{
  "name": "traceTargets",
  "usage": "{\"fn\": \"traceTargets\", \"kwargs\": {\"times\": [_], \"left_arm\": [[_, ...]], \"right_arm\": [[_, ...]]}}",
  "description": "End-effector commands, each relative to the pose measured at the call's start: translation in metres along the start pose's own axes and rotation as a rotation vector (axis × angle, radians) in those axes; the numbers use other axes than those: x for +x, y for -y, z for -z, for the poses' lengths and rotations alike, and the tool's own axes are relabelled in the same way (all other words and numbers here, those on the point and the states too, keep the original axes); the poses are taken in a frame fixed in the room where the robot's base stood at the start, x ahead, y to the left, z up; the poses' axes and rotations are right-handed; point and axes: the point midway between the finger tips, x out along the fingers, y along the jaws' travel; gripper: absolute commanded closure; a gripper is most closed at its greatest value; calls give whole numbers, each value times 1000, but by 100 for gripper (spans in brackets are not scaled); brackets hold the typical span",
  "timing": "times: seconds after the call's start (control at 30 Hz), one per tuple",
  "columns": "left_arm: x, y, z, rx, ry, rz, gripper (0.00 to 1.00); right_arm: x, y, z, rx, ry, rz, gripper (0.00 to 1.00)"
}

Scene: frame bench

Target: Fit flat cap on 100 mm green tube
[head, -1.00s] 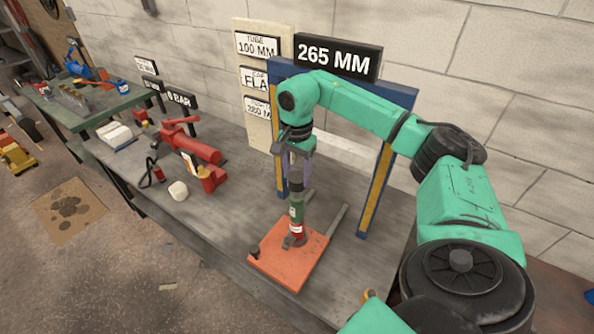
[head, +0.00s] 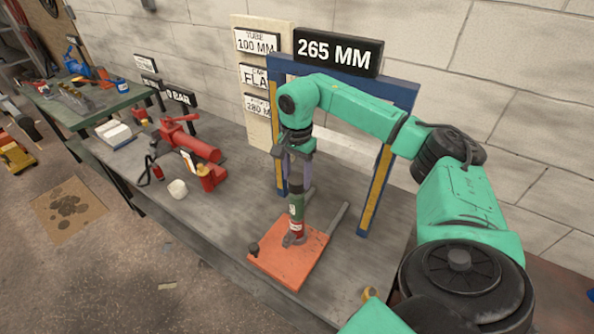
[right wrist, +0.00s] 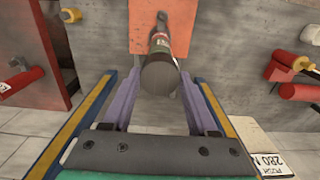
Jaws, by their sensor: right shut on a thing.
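The green tube (head: 298,207) stands upright above a red lower part (head: 296,228) on an orange plate (head: 308,256). A dark grey cylindrical piece, seemingly the flat cap (head: 296,184), sits in line on top of the tube; I cannot tell if it is fully seated. My right gripper (head: 298,172) points down from above, its purple fingers shut on the dark piece. In the right wrist view, the piece's round dark end (right wrist: 160,76) shows between the fingers (right wrist: 160,95), with the tube beyond it. My left gripper is not in view.
A blue and yellow frame (head: 376,190) with a 265 MM sign (head: 338,51) stands behind my right arm. A board shows tube 100 mm, flat cap and 280 M labels. A red tool (head: 200,152) and a white lump (head: 177,188) lie left on the grey bench.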

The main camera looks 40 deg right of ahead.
Motion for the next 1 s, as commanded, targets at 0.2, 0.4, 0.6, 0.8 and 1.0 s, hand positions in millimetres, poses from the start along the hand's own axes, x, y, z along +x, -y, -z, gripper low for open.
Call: {"fn": "traceTargets", "kwargs": {"times": [0.2, 0.4, 0.6, 0.8, 1.0], "left_arm": [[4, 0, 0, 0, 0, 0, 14], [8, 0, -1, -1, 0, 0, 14], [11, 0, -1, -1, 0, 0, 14], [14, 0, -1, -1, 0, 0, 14], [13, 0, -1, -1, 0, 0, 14]], "right_arm": [[6, 0, 0, 0, 0, 1, 100], [11, 0, 0, 0, 0, 1, 100], [16, 0, 0, 0, 0, 1, 100], [21, 0, 0, 0, 0, 0, 100], [20, 0, 0, 0, 0, 0, 6]]}}
